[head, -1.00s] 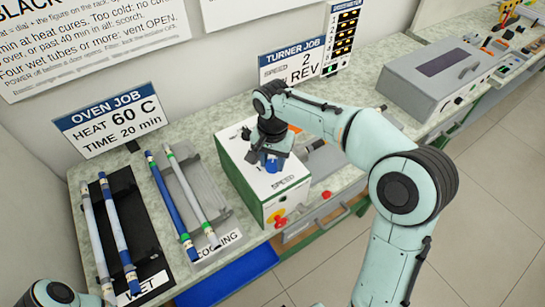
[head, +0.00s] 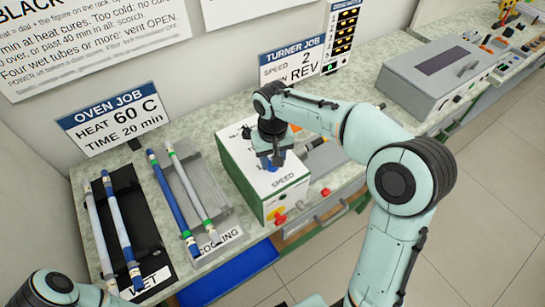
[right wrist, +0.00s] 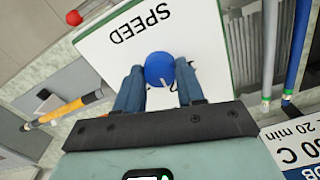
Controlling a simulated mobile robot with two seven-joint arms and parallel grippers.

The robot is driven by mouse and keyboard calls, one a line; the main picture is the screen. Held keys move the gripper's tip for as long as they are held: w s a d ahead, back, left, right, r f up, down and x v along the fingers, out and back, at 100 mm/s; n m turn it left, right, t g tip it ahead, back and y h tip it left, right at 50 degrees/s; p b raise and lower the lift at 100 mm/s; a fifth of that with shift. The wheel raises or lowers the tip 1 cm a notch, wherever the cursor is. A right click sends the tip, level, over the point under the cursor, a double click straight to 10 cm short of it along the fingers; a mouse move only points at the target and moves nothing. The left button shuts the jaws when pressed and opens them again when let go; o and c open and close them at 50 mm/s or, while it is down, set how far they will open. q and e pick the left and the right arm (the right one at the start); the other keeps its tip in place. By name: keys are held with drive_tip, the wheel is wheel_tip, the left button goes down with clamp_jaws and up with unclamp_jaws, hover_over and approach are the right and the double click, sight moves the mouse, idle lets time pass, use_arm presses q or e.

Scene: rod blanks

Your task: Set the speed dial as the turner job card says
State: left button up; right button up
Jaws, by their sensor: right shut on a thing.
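The turner is a green box with a white top (head: 262,178). Its blue speed dial (right wrist: 159,66) sits on that top beside the word SPEED; a pale pointer mark shows on the dial's edge. My right gripper (right wrist: 158,78) points down over the top, its two blue fingers shut on either side of the dial. In the head view, the gripper (head: 272,160) hides most of the dial. The turner job card (head: 290,65) on the wall reads speed 2 and REV; its lower left is covered by my arm. Only part of my left arm shows at lower left.
A red knob (head: 280,219) and a yellow part are on the turner's front. Left of it are the cooling rack (head: 197,180) and the wet rack (head: 138,215) with rods. The oven job card (head: 112,112) stands behind. A grey machine (head: 430,80) is at right.

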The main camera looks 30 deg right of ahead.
idle(0.4)
drive_tip(key=o, duration=1)
drive_tip(key=shift+o, duration=0.2)
use_arm(q)
drive_tip(key=w+r+p, duration=0.2)
drive_tip(key=w+r, duration=0.1)
use_arm(e)
wheel_tip(320, 180, up, 14)
drive_tip(key=shift+f, duration=0.25)
use_arm(q)
drive_tip(key=shift+s, duration=0.15)
